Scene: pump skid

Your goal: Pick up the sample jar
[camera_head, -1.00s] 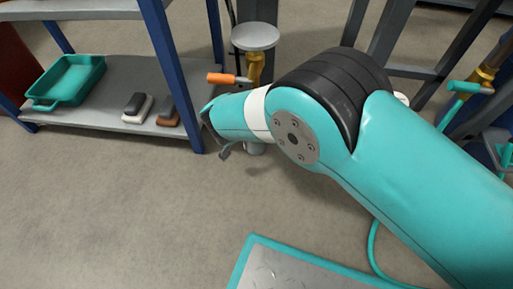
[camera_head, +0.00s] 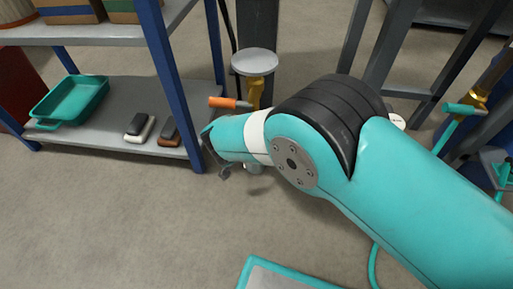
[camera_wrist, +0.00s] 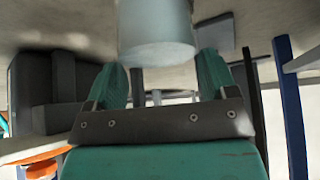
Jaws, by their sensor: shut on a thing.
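The sample jar appears as a pale grey cylinder (camera_wrist: 155,30) at the top middle of the wrist view. It sits between the teal fingers of my gripper (camera_wrist: 161,68), which is shut on it. In the head view my gripper (camera_head: 224,168) is partly hidden behind my teal wrist. A small pale piece, apparently the jar (camera_head: 253,168), shows just below the wrist. Most of the jar is hidden there.
A blue-post shelf (camera_head: 100,115) at left holds a teal tray (camera_head: 72,100) and two small brush-like blocks (camera_head: 140,127). Open floor (camera_head: 120,220) lies in front.

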